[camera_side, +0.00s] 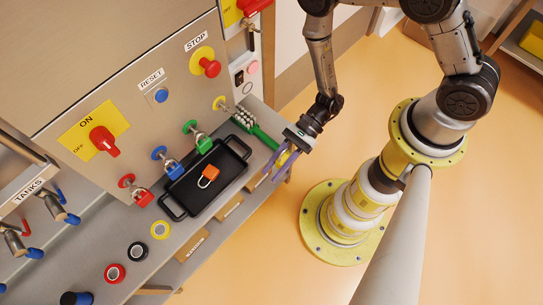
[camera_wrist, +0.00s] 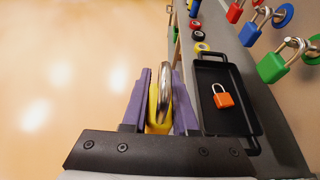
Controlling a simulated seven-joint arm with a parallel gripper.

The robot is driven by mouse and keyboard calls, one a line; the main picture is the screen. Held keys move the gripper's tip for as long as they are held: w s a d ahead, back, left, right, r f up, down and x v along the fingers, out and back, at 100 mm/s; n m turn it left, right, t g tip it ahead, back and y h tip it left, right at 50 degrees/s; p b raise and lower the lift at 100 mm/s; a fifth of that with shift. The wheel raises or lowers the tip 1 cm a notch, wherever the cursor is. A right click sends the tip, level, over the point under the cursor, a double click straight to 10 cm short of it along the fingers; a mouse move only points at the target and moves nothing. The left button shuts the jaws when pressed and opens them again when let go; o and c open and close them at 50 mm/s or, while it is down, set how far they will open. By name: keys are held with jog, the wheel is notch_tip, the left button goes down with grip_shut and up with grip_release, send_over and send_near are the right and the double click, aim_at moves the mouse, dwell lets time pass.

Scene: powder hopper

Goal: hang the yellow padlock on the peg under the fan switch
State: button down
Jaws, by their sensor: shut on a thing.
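My gripper (camera_side: 279,167) has purple fingers, shut on the yellow padlock (camera_side: 284,158), at the shelf's right edge in the side view. In the wrist view the padlock's yellow body (camera_wrist: 154,103) is between the fingers (camera_wrist: 156,85), with its silver shackle (camera_wrist: 165,92) pointing away from the palm. A peg on a yellow disc (camera_side: 220,103) on the panel is bare, up and left of my gripper, with a clear gap between.
Green (camera_side: 203,141), blue (camera_side: 174,169) and red (camera_side: 144,197) padlocks hang on neighbouring pegs. A black tray (camera_side: 167,208) on the shelf holds an orange padlock (camera_side: 207,176). A green brush (camera_side: 262,135) lies between the tray and my gripper. Coloured rings lie farther left.

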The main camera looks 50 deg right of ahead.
jog(key=shift+s, duration=2.95)
jog(key=w+d+r+n+g+y, duration=0.1)
jog(key=w+d+r, duration=0.1)
jog(key=w+r, duration=0.7)
jog(key=w+d+r+m+t+y, duration=0.1)
jog(key=w+d+r, duration=0.8)
jog(key=d+r, duration=0.1)
jog(key=w+f, duration=0.2)
jog(key=w, duration=0.7)
jog(key=shift+w+d, duration=0.25)
jog(key=shift+w, duration=0.15)
